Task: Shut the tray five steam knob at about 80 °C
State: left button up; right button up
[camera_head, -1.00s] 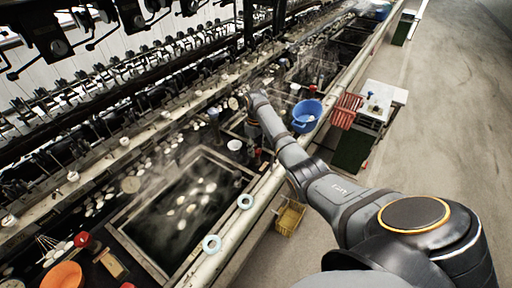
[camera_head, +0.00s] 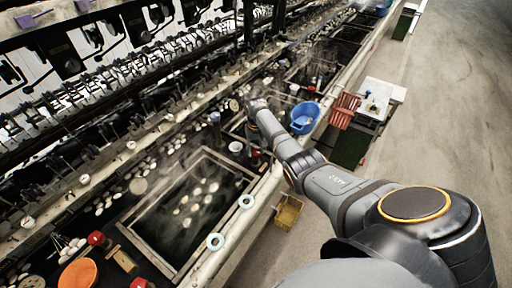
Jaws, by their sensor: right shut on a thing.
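My right arm reaches from the lower right across the rim to the far end of the near basin. My right gripper (camera_head: 252,143) points down there, small and dark, and is shut on a red knob (camera_head: 256,154) at the basin's edge. The fingers are largely hidden by my wrist, so the exact grip is hard to see. Another red knob (camera_head: 96,238) stands at the near left of the basin. No thermometer reading can be made out. My left gripper is not in view.
The steaming near basin (camera_head: 140,243) holds several pale cocoons. Two light-blue rings (camera_head: 215,241) lie on its front rim. A blue basin (camera_head: 304,117) stands beyond my forearm. An orange bowl (camera_head: 78,274) is at lower left.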

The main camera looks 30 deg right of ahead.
aim_at(256, 151)
jog(key=shift+r+m, duration=0.1)
jog(key=shift+m, duration=0.4)
jog(key=shift+w, duration=0.1)
jog(key=o, duration=1.2)
jog(key=shift+c, duration=0.2)
notch_tip(256, 151, up, 12)
